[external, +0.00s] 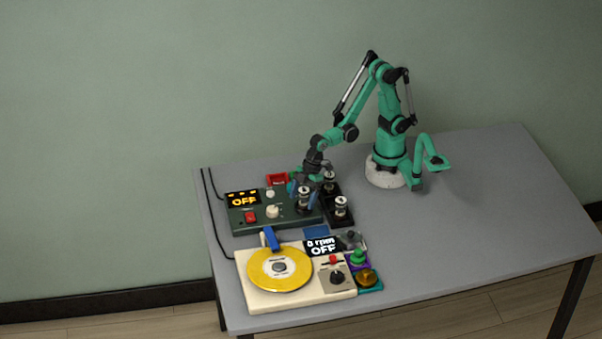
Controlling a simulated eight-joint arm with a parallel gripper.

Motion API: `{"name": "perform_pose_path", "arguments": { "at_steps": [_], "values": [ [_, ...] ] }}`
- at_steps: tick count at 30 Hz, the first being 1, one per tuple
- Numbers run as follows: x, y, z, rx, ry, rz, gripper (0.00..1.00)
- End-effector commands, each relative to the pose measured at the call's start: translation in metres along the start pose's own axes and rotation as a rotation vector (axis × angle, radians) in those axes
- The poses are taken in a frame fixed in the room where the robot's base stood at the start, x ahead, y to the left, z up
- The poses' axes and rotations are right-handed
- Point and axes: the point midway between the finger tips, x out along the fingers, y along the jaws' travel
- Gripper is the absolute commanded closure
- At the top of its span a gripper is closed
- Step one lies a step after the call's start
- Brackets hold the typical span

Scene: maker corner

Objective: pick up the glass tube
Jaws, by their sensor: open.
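Small upright pieces with dark and silvery bands stand near my gripper, and they look like glass tubes. One tube (304,199) is at the right end of the green device. Another tube (330,183) and a third (340,208) stand on a black base to its right. I cannot tell which is the task's tube. My gripper (307,190) is open and points down at the first tube, very close to its top. The picture is too small to show whether the fingers are around it or touching it.
The green device (242,219) has a display reading OFF. A cream turntable (258,299) with a yellow disc (265,280) stands in front. A red box (277,180) is behind, and small coloured parts (366,277) sit at the turntable's right. The table's right side (480,220) is clear.

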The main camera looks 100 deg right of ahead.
Motion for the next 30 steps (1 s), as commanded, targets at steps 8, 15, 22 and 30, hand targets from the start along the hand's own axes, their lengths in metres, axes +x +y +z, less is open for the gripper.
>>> {"name": "perform_pose_path", "arguments": {
  "at_steps": [8, 15, 22, 30],
  "values": [
    [0.0098, -0.0001, 0.0005, 0.000, 0.000, 0.000, 0.20],
    [0.0096, 0.0000, 0.0005, 0.000, 0.000, 0.000, 0.34],
    [0.0095, 0.0000, 0.0004, 0.000, 0.000, 0.000, 0.99],
    [0.0092, 0.0000, 0.0003, 0.000, 0.000, 0.000, 1.00]
  ]
}}
